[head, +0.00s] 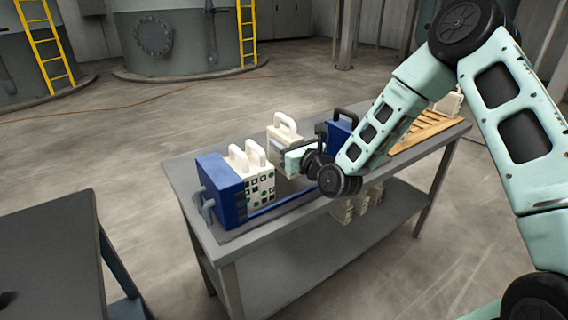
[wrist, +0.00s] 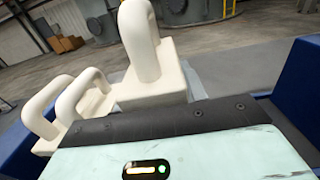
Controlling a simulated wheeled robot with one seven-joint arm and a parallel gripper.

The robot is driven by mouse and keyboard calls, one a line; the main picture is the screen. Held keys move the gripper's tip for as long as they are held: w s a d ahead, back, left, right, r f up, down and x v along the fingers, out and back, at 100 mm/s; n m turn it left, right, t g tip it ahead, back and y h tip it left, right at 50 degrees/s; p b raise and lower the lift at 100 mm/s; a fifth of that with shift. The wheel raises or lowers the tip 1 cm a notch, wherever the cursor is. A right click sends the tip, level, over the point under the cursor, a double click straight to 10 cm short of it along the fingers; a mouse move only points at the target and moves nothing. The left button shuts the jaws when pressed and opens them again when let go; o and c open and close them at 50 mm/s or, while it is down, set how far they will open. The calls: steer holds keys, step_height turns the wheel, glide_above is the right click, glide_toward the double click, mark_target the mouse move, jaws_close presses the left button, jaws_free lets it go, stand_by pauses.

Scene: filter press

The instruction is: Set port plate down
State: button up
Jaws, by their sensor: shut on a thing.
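My gripper (head: 300,160) is shut on a cream port plate (head: 282,150) with a looped handle on top. The plate is upright, between the two cream plates (head: 258,184) on the left and the blue block with a black handle (head: 341,132) on the right. In the wrist view the held plate (wrist: 155,88) stands just beyond my gripper, with a gap to the two handled plates (wrist: 82,100) at left. My fingertips and the plate's lower edge are hidden, so I cannot tell whether it touches the rails.
A blue end block (head: 218,190) stands at the bench's left end, with a blue rail (head: 282,203) along the front. A wooden rack (head: 425,128) with a cream plate (head: 450,103) is at right. Several plates sit on the lower shelf. A grey table (head: 50,250) is front left.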

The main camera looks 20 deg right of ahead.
steer(key=shift+f, duration=2.5)
steer(key=o, duration=1.2)
steer(key=shift+f, duration=0.1)
